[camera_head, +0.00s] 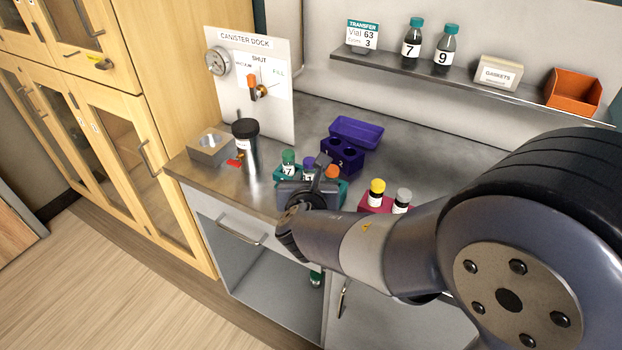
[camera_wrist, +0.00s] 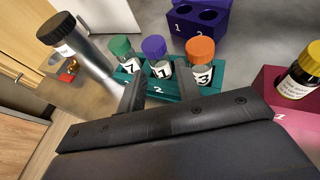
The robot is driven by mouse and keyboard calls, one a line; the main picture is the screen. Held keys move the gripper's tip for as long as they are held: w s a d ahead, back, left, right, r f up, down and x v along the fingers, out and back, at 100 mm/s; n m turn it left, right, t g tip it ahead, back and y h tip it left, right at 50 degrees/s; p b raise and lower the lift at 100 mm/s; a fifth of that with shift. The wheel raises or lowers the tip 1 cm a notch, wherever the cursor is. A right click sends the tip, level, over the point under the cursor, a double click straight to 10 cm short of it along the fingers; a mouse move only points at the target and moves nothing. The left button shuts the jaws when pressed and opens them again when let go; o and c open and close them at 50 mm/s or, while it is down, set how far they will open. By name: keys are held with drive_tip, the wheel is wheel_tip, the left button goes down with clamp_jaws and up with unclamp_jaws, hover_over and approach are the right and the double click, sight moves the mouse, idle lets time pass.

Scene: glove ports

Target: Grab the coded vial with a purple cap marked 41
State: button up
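The purple-capped vial (camera_head: 309,163) stands upright in a teal rack, between a green-capped and an orange-capped vial. In the wrist view the purple-capped vial (camera_wrist: 155,55) shows a white label ending in 1; the rest of the number is hidden. My gripper (camera_wrist: 147,90) is open, its two dark fingers apart, just in front of this vial. Whether the fingers touch it I cannot tell. In the head view my gripper (camera_head: 320,180) partly covers the rack. The teal rack (camera_wrist: 186,88) is marked 2.
The green-capped vial (camera_wrist: 121,50), marked 7, and the orange-capped vial (camera_wrist: 201,52), marked 3, flank closely. A dark-lidded metal canister (camera_head: 245,150) stands left. A purple rack (camera_head: 342,155) is behind. A magenta rack (camera_head: 376,202) with yellow- and grey-capped vials is right.

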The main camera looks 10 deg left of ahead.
sight(309, 173)
drive_tip(key=shift+w+a, duration=0.25)
drive_tip(key=shift+w, duration=0.2)
drive_tip(key=shift+x, duration=2.5)
drive_tip(key=shift+d, duration=0.1)
drive_tip(key=c, duration=0.6)
